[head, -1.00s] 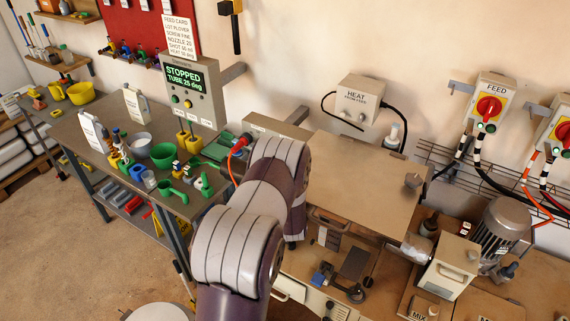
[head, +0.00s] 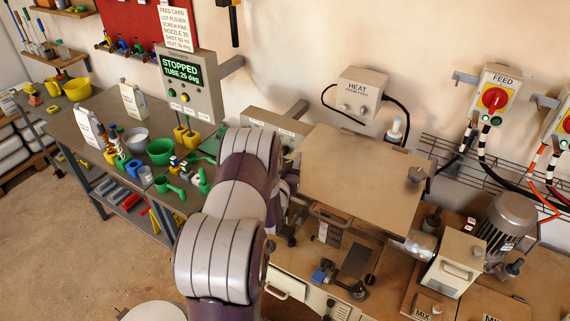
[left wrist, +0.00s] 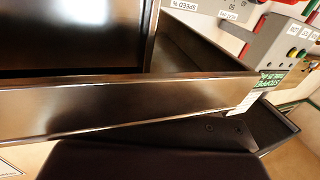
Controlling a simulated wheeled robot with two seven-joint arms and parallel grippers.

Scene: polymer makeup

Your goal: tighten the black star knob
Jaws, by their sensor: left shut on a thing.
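I cannot make out the black star knob for certain in either view. My left arm rises from the bottom in the head view and its bend covers the area left of the beige machine (head: 355,190). Small dark parts of my left gripper (head: 285,236) show just right of the arm, at the machine's front left. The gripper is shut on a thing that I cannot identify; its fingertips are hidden. In the left wrist view, a dark rounded shape fills the bottom, below a brown metal edge (left wrist: 130,108). My right gripper is not in view.
A control box reading STOPPED (head: 182,76) hangs on the wall. A table (head: 88,118) with cups, scoops and bowls stands left. A HEAT box (head: 362,96), a FEED switch (head: 494,100) and a motor (head: 508,222) are at the right. Floor at lower left is open.

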